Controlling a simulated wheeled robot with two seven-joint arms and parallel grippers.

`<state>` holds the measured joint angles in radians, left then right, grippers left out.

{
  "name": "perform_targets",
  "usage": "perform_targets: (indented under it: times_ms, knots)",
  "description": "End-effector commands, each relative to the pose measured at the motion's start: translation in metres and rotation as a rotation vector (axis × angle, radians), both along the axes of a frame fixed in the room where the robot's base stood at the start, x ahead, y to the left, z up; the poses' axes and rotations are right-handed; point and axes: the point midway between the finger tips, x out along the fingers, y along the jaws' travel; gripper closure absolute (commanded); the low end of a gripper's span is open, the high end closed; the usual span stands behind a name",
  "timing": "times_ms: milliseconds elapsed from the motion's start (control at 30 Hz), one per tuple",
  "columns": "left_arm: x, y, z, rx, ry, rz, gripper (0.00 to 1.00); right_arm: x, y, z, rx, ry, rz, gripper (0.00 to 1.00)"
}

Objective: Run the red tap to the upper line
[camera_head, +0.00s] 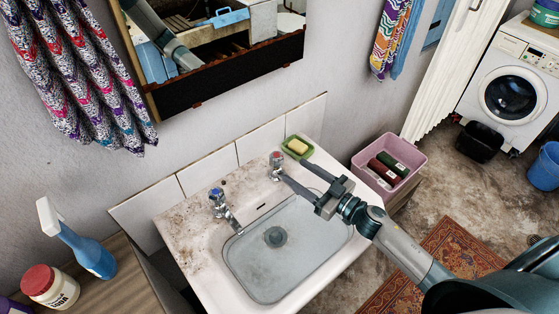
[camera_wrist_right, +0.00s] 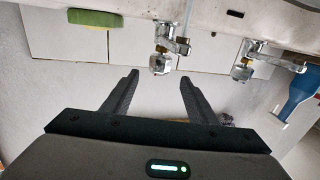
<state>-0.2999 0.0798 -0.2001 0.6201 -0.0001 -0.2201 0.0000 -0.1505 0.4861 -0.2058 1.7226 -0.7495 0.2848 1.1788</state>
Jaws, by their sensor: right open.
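The red tap (camera_head: 276,160), with a red-marked top, stands at the back right of the white sink; it also shows in the right wrist view (camera_wrist_right: 161,62), upside down. The blue tap (camera_head: 217,196) stands left of it. My right gripper (camera_head: 292,171) reaches in from the right, open and empty, with its fingertips close to the red tap. In the right wrist view the tap appears just beyond the gap between the fingers (camera_wrist_right: 158,77); I cannot tell if they touch. A translucent grey basin (camera_head: 240,270) fills the sink; I cannot make out a line or water level. My left gripper is out of view.
A green soap dish (camera_head: 305,153) with yellow soap sits right of the red tap, close to my gripper. A pink crate (camera_head: 366,165) with bottles stands right. A spray bottle (camera_head: 90,254) and a red-lidded jar (camera_head: 50,287) stand left. A mirror (camera_head: 230,75) hangs above.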

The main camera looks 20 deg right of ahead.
Motion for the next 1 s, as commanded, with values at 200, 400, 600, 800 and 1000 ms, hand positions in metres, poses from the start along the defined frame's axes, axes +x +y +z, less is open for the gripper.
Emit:
perform_targets:
  times_ms: [200, 400, 600, 800, 1000]
  knots:
    - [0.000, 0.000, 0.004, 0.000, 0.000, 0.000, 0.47, 0.009, 0.004, 0.001, 0.000, 0.000, -0.001, 0.47]
    - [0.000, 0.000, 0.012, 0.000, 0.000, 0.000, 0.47, 0.029, 0.016, 0.003, 0.002, -0.001, -0.001, 0.47]
    - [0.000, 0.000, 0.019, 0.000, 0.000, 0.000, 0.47, 0.051, 0.029, 0.002, 0.001, -0.002, -0.001, 0.47]
    - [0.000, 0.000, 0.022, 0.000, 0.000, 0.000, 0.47, 0.064, 0.036, 0.001, 0.000, -0.001, 0.000, 0.47]
    - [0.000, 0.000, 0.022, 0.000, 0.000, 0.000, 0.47, 0.065, 0.037, 0.000, 0.000, 0.000, 0.000, 0.47]
